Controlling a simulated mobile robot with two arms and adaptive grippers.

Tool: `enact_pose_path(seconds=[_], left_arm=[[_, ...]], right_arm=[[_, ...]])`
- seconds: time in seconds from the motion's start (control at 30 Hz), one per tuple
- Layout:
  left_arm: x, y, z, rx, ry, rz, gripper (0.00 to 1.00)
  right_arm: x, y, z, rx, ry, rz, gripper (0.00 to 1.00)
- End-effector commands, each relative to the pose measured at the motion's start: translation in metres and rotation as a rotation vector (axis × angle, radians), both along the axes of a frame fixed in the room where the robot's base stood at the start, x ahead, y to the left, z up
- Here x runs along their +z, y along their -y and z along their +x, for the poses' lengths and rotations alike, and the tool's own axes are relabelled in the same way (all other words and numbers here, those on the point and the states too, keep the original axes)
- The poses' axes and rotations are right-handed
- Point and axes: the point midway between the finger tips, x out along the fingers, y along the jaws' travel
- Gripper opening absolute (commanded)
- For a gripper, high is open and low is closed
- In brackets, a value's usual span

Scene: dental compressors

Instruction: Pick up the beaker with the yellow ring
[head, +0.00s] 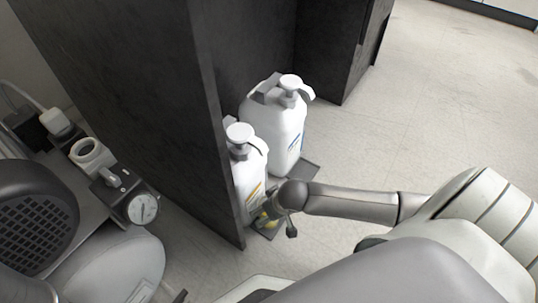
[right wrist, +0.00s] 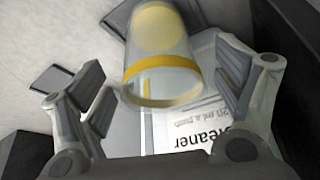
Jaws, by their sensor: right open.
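The beaker (right wrist: 163,60) is clear, with a yellow ring around its rim and more yellow at its other end. In the right wrist view it lies between the two fingers of my right gripper (right wrist: 166,88), with a visible gap on each side. How deep it sits between them I cannot tell. In the head view my right gripper (head: 272,213) is low beside the front white bottle (head: 247,178), and only small yellow parts show there, mostly hidden by the gripper. My right gripper is open. My left gripper is not in view.
A second white pump bottle (head: 274,122) with a blue label stands behind the front one. A dark cabinet panel (head: 150,100) rises close on the left. A compressor with a gauge (head: 142,208) is at far left. The pale floor (head: 440,110) on the right is clear.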

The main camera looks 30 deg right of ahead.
Motion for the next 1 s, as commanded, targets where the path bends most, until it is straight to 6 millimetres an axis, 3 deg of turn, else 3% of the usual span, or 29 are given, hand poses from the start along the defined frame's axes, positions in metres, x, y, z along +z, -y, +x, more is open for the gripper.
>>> enact_pose_path(seconds=[0.37, 0.8, 1.0], left_arm=[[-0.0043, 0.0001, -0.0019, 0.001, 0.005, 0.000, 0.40], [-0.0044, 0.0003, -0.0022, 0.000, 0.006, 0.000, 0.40], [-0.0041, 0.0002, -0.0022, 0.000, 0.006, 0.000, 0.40]], right_arm=[[-0.0054, -0.0002, 0.0029, 0.000, 0.001, 0.001, 0.87], [-0.0053, -0.0003, 0.0028, 0.000, 0.001, 0.001, 0.33], [-0.0049, -0.0003, 0.0028, 0.000, 0.001, 0.001, 0.32]])
